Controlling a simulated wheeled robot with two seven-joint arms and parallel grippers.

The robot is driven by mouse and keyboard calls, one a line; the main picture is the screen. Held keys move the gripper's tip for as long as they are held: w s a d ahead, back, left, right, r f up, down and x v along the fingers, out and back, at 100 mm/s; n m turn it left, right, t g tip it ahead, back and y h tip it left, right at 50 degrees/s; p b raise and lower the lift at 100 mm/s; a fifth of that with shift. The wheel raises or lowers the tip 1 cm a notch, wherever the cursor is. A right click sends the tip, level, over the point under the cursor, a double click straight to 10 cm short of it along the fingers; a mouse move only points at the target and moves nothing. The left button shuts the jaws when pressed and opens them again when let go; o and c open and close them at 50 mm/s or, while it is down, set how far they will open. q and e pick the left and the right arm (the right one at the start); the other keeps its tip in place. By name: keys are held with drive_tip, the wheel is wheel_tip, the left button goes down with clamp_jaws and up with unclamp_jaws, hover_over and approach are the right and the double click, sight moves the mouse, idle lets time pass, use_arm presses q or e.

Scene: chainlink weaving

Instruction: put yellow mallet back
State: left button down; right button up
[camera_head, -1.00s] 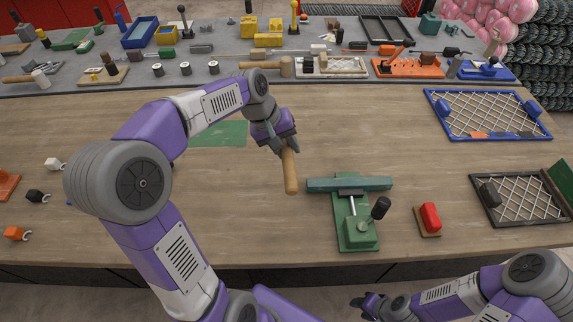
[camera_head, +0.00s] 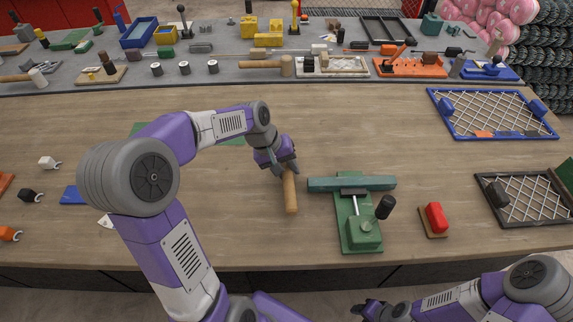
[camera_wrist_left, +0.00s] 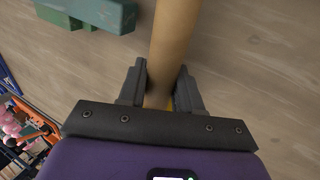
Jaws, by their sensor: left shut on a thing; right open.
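My left gripper (camera_head: 288,170) is shut on the wooden handle of a mallet (camera_head: 291,193), over the middle of the workbench. The handle sticks out past the fingers toward the near edge. In the left wrist view the handle (camera_wrist_left: 175,40) runs between the two fingers of the gripper (camera_wrist_left: 160,88). A small bit of yellow shows by the fingers; the mallet's head is otherwise hidden. My right gripper (camera_head: 369,307) is open and low at the bottom edge, in front of the bench.
A green press-like fixture (camera_head: 357,228) with a teal bar (camera_head: 350,184) stands just right of the handle. A red block (camera_head: 436,217) and framed mesh panels lie further right. Another wooden mallet (camera_head: 287,66) lies on the crowded grey back surface (camera_head: 225,82). The bench middle is mostly clear.

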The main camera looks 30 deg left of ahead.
use_arm(q)
drive_tip(key=c, duration=0.8)
unclamp_jaws()
drive_tip(key=shift+f+b, duration=0.25)
drive_tip(key=shift+b, duration=0.15)
drive_tip(key=p+v, duration=0.3)
drive_tip(key=v, duration=0.4)
drive_tip(key=shift+s+a+r, duration=0.2)
drive_tip(key=shift+r, duration=0.1)
